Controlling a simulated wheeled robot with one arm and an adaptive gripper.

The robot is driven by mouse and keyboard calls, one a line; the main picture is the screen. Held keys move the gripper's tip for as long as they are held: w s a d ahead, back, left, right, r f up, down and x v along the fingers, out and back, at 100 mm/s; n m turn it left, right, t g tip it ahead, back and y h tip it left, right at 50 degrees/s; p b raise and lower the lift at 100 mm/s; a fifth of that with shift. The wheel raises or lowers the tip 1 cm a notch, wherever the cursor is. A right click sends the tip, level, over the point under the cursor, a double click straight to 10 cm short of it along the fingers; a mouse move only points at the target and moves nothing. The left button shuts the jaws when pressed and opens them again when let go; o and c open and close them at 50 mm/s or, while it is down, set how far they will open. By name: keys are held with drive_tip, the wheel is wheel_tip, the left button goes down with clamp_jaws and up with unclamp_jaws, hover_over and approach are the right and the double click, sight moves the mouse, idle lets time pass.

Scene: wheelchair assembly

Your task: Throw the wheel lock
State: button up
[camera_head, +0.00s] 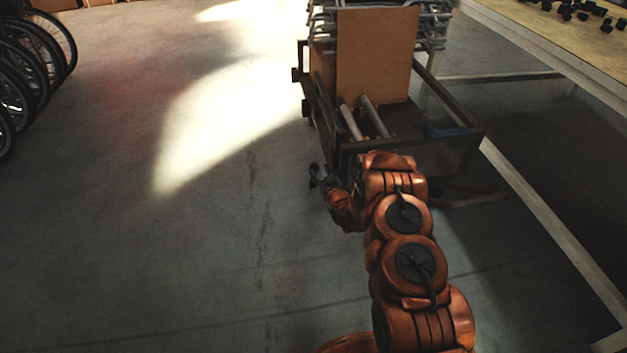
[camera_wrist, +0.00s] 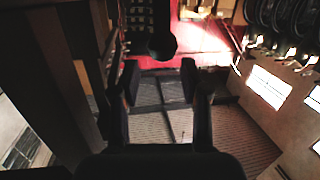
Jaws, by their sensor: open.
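My gripper (camera_head: 319,176) is at the left of the cart's near end, low in the head view. In the wrist view my gripper (camera_wrist: 159,82) has its two dark fingers apart, with nothing between them. A dark part with a rounded end (camera_wrist: 162,46) hangs from the top edge of the wrist view, just beyond the fingertips. I cannot tell whether it is the wheel lock. No wheel lock can be made out for sure in the head view.
A dark cart (camera_head: 458,143) carries a brown board (camera_head: 376,55) and metal tubes (camera_head: 350,122). Several wheels (camera_head: 38,50) stand at the upper left. A workbench (camera_head: 560,38) with small black parts is at the upper right. The floor left of the cart is clear.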

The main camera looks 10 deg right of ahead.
wheel_tip(320, 180, down, 6)
drive_tip(key=s+r+t+b, duration=0.1)
drive_tip(key=s+b, duration=0.1)
drive_tip(key=shift+y, duration=0.3)
drive_tip(key=shift+w+a+f+b, duration=0.15)
drive_tip(key=shift+w+b, duration=0.25)
drive_tip(key=shift+w, duration=0.9)
drive_tip(key=shift+w+a+r+b, duration=0.1)
drive_tip(key=shift+w+a+b, duration=0.2)
drive_tip(key=shift+w, duration=1.05)
drive_tip(key=shift+w+a+f+b, duration=0.15)
drive_tip(key=shift+w+b, duration=0.3)
drive_tip(key=shift+w, duration=0.85)
drive_tip(key=shift+c, duration=0.3)
clamp_jaws()
